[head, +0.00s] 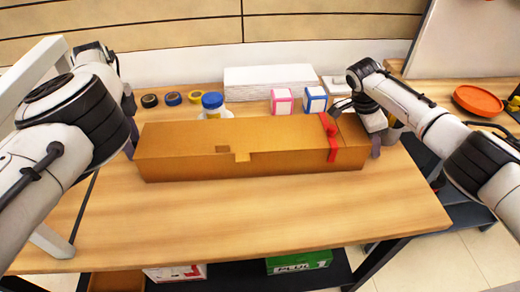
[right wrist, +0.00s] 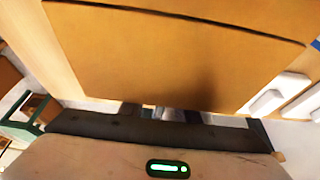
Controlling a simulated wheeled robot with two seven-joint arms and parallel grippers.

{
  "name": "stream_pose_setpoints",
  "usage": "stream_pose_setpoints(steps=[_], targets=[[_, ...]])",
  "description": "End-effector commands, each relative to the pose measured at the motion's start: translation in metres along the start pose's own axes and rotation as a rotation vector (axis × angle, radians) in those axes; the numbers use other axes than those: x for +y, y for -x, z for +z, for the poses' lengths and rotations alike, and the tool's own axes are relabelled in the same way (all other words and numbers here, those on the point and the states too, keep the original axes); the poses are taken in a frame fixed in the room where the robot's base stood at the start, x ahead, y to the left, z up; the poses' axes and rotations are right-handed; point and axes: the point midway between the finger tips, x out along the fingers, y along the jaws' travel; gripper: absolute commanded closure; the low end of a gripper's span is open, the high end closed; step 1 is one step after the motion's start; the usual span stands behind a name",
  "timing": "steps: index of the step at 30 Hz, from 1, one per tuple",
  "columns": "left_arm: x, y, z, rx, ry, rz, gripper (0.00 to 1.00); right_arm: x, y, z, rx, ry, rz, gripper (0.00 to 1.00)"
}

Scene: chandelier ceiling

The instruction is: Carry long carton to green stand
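The long carton (head: 200,160) is a brown closed box lying lengthwise across the wooden table, with a red strap (head: 331,140) near its right end. My left gripper (head: 130,148) is at the carton's left end and mostly hidden by my arm. My right gripper (head: 376,146) is at the right end, its grey finger against or very close to the end face. In the right wrist view the carton (right wrist: 170,55) fills the space in front of the fingers (right wrist: 160,112). Finger openings are unclear in both views. A green frame (right wrist: 22,130), possibly the green stand, shows at the left there.
The table (head: 250,215) is clear in front. An orange dish (head: 478,100) sits on another surface at right.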

Motion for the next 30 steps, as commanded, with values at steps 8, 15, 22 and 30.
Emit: stream_pose_setpoints(steps=[8,15,22,30], targets=[[0.0000,-0.0004,-0.0001,0.000,0.000,0.000,0.75,0.0000,-0.0004,0.0005,0.000,0.001,0.000,0.75],[-0.0001,-0.0001,-0.0002,0.000,-0.001,0.000,1.00,-0.0001,-0.0001,0.0005,0.000,0.001,0.000,1.00],[-0.0002,0.0001,-0.0004,0.000,-0.001,0.000,1.00,-0.0001,0.0001,0.0005,-0.001,0.001,0.000,1.00],[-0.0003,0.0003,-0.0005,0.000,-0.001,-0.001,1.00,-0.0001,0.0002,0.0005,-0.001,0.000,0.000,1.00]])
